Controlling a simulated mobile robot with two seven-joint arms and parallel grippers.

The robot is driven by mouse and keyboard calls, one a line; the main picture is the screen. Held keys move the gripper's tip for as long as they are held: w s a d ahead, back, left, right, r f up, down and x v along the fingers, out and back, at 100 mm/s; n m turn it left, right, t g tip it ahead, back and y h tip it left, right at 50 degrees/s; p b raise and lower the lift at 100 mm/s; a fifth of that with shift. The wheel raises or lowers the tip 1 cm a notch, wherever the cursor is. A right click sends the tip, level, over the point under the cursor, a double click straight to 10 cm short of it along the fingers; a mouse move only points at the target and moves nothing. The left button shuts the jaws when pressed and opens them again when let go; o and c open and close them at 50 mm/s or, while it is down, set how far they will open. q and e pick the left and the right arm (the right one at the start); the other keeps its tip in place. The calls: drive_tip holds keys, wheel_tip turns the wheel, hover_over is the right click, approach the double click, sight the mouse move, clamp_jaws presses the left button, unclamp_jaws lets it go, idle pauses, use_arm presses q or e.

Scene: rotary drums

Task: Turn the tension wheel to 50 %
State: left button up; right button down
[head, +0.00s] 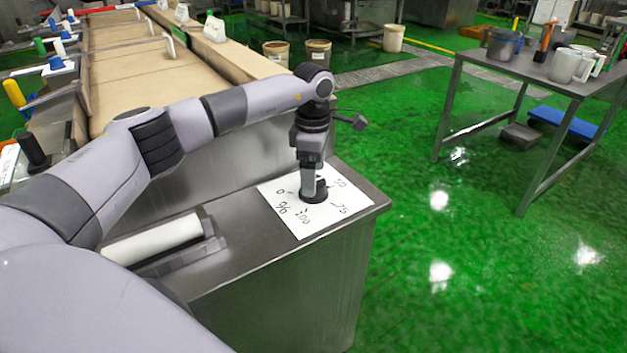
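The tension wheel (319,197) is a small dark round knob on a white paper scale (322,222) on the metal cabinet top. Handwritten marks 0, 50, 75, 100 and a % sign show around it. The 50 mark is at its upper right, 75 at its right and 100 below it. My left gripper (312,190) points straight down, with its fingertips at the wheel. The fingers hide part of the wheel, and I cannot tell whether they grip it. The wheel's pointer direction is not clear. My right gripper is out of view.
A white roller (152,240) lies on the cabinet (280,285) left of the scale. The cabinet's right edge is close to the paper. A long conveyor (130,70) runs behind. A metal table (540,70) with jugs stands at the right, beyond clear green floor.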

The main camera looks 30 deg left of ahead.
use_arm(q)
wheel_tip(320, 180, up, 4)
drive_tip(key=shift+r, duration=0.15)
idle(0.6)
